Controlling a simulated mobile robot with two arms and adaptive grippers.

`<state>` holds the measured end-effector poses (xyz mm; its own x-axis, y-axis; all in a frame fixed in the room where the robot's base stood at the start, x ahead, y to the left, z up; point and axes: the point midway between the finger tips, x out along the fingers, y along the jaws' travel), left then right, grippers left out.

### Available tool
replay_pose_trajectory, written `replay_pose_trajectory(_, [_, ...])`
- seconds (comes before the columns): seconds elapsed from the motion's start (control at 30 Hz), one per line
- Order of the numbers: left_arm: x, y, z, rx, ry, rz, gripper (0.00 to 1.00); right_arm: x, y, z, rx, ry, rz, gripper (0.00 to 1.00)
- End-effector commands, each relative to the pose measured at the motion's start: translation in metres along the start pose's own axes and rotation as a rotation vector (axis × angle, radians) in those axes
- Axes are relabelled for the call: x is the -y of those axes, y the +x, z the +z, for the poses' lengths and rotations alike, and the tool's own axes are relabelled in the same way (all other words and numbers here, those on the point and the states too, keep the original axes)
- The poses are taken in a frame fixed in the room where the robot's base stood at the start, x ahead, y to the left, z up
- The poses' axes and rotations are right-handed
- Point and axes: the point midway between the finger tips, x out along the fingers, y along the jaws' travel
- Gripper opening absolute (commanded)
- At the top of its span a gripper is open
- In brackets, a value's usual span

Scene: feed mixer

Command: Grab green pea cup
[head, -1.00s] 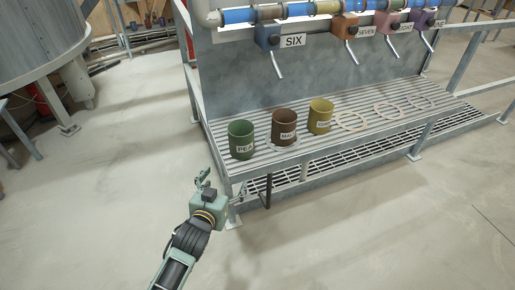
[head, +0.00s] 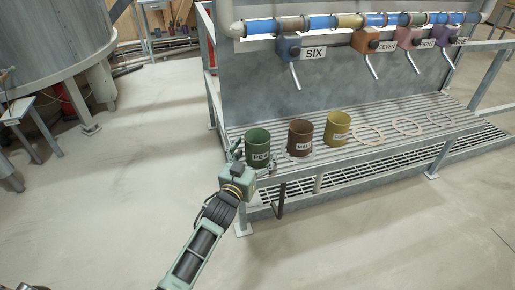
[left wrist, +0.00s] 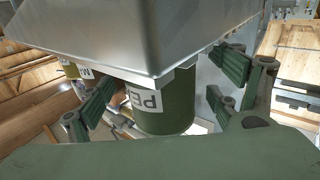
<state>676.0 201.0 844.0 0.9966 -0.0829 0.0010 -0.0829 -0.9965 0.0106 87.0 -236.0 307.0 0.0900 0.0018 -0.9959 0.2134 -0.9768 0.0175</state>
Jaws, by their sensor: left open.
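The green pea cup (head: 258,142) stands upright at the left end of the slatted metal shelf, its white label facing me. My left gripper (head: 254,160) is open at the front of the cup, one finger towards its left side and one towards its right. In the left wrist view the green cup (left wrist: 168,115) appears upside down between the spread fingers of the left gripper (left wrist: 163,98). Gaps show between the fingers and the cup there. My right gripper is not in view.
A brown cup (head: 300,135) and a yellow cup (head: 338,128) stand right of the green one on the shelf (head: 345,152). Empty rings (head: 408,126) lie farther right. Spouts, one marked SIX (head: 314,53), hang above. Open floor lies left and in front.

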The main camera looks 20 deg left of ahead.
Motion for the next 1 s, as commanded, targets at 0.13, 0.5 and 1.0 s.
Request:
replay_pose_trajectory(0.13, [0.0,0.019,0.0,0.0,0.0,0.0,0.84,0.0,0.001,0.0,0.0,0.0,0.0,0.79])
replay_pose_trajectory(0.5, [0.0,0.024,0.0,0.001,0.0,0.0,0.8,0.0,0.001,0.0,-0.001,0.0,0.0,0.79])
replay_pose_trajectory(1.0, [0.0,0.023,0.001,0.001,0.001,0.0,0.36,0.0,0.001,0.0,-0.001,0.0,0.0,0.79])
